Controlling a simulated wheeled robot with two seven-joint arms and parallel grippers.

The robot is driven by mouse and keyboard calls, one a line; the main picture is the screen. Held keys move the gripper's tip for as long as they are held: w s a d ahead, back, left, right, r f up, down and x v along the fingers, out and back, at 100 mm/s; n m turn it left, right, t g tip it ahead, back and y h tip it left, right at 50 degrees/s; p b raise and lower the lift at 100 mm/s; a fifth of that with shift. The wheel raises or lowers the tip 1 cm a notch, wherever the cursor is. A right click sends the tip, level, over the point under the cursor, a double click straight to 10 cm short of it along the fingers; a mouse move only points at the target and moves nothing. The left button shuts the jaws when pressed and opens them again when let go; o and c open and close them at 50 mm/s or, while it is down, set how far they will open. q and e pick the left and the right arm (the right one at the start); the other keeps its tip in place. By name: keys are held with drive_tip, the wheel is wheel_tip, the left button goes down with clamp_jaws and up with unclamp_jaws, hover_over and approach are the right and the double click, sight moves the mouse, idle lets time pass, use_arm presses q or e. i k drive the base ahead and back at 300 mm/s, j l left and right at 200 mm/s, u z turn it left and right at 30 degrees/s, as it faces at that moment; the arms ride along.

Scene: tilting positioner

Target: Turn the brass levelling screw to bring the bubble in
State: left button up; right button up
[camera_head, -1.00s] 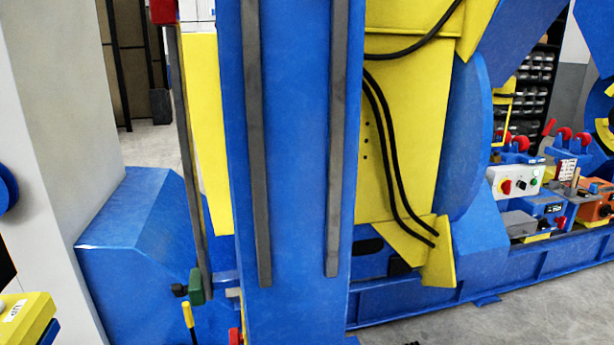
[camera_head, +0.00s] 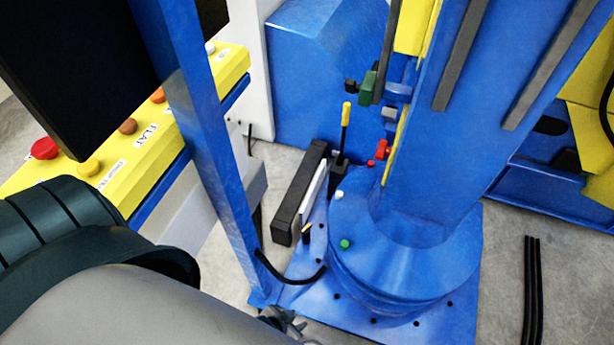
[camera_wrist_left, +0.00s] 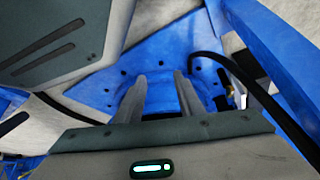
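My left arm comes in from the lower left of the head view, and its gripper (camera_head: 284,322) shows small and dark at the bottom edge, over the near edge of the blue base plate. In the left wrist view its two grey fingers (camera_wrist_left: 160,92) stand apart with nothing between them, in front of the blue plate. My right gripper is not in view.
A blue column (camera_head: 430,150) rises from the bolted base plate (camera_head: 455,315). A blue post (camera_head: 205,140) and a yellow button panel (camera_head: 125,165) stand at left. A black cable (camera_head: 290,280) crosses the plate, also near the fingers (camera_wrist_left: 235,70). A dark long block (camera_head: 297,200) lies behind.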

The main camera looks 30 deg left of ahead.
sight(305, 232)
drive_tip(key=u, duration=1)
